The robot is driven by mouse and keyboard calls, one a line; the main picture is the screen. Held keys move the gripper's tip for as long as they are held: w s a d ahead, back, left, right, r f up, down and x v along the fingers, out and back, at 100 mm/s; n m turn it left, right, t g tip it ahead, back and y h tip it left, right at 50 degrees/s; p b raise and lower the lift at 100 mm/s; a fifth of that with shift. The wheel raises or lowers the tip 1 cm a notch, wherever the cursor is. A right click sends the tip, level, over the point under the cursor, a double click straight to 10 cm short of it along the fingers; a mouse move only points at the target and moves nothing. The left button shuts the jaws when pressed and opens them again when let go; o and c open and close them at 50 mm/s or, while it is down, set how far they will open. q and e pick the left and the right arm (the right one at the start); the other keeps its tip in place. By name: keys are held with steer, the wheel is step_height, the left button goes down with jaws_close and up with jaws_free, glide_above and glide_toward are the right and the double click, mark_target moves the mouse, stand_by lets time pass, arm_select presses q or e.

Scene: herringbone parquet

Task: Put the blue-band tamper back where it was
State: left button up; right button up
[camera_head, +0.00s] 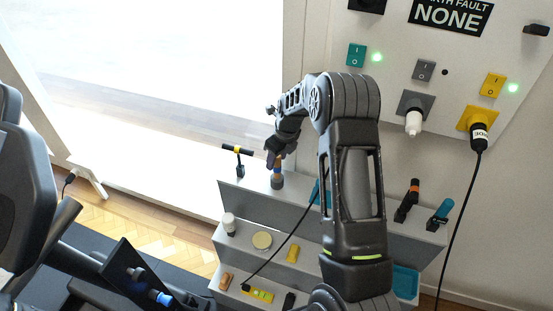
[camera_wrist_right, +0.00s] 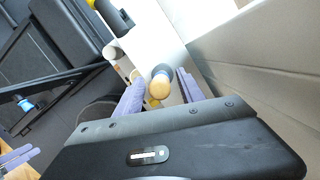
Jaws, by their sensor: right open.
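A black T-handled tool with a yellow band (camera_head: 238,155) stands left of the tamper. Lower steps hold a white jar (camera_head: 228,223), a round tin (camera_head: 262,240) and a yellow piece (camera_head: 293,253). A black cable (camera_head: 459,228) hangs from the wall panel (camera_head: 440,55).

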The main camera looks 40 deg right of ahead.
steer(key=v, duration=1.1)
steer(key=shift+r, duration=0.3)
steer(key=shift+a+f, duration=0.1)
steer(key=shift+f, duration=0.05)
steer(key=s+a+f+n+g+y, duration=0.1)
steer(key=s+a+f+n, duration=0.3)
steer(key=a+f+n, duration=0.4)
steer(key=s+a+f+n, duration=0.3)
steer(key=a+f+n, duration=0.4)
steer(key=a+f, duration=0.3)
steer(key=s+a+f+n+y, duration=0.1)
steer(key=s+a+f+n, duration=0.2)
steer(key=s+a+n, duration=0.5)
steer(key=s+a+f+n+g+y, duration=0.1)
steer(key=s+a+f+n, duration=0.2)
steer(key=s+a+n, duration=0.5)
steer(key=s+a, duration=0.1)
steer(key=s, duration=0.3)
steer(key=shift+s+a+f+n, duration=0.2)
steer(key=shift+s+f+n, duration=0.05)
steer(key=shift+s+n, duration=0.05)
steer(key=shift+a, duration=0.1)
